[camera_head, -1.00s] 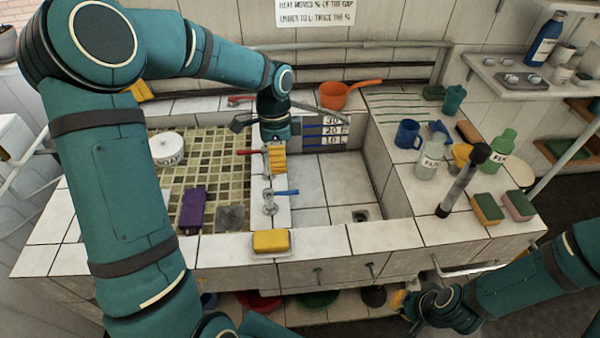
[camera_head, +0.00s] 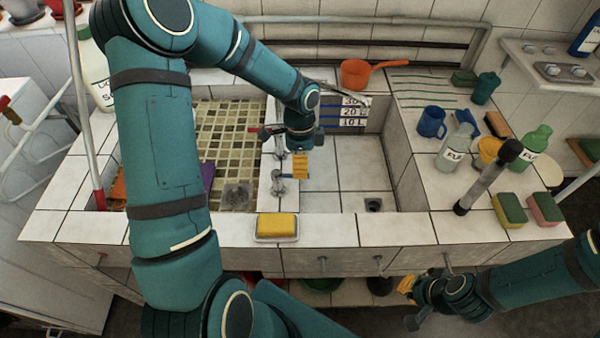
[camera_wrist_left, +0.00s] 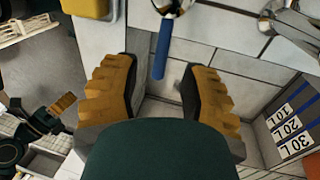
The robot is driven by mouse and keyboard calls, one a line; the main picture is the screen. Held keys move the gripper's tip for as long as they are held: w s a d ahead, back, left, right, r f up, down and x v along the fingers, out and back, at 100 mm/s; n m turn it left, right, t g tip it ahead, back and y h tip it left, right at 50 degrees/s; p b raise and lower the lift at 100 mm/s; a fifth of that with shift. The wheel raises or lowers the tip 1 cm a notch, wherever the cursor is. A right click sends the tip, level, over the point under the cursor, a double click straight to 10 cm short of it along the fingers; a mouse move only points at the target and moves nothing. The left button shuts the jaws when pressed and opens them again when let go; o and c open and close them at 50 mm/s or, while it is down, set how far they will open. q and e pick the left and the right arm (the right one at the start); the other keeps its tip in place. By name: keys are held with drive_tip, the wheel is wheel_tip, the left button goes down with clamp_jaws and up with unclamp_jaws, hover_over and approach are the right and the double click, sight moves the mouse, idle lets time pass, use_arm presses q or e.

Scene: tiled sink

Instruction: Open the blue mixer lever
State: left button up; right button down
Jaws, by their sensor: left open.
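The blue mixer lever (camera_wrist_left: 163,50) shows in the left wrist view as a slim blue bar on a chrome body, lying between the two yellow fingers of my left gripper (camera_wrist_left: 160,72). The fingers are apart, one on each side, with no visible contact. In the head view my left gripper (camera_head: 299,165) hangs over the divider between the basins. The chrome mixer (camera_head: 278,184) is just beside it, and its blue lever (camera_head: 287,176) is partly hidden by the fingers. My right gripper (camera_head: 407,288) is low at the front right, away from the sink; its finger opening is unclear.
A yellow sponge in a dish (camera_head: 277,226) sits on the front ledge. An orange pan (camera_head: 356,74) stands at the back. A blue mug (camera_head: 431,123), bottles and sponges crowd the right counter. The right basin (camera_head: 362,165) is largely clear.

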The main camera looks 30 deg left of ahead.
use_arm(q)
drive_tip(key=shift+s+d+f, duration=0.1)
drive_tip(key=shift+f, duration=0.6)
drive_tip(key=shift+s+d+f, duration=0.1)
drive_tip(key=shift+f, duration=0.55)
drive_tip(key=shift+o, duration=0.3)
clamp_jaws()
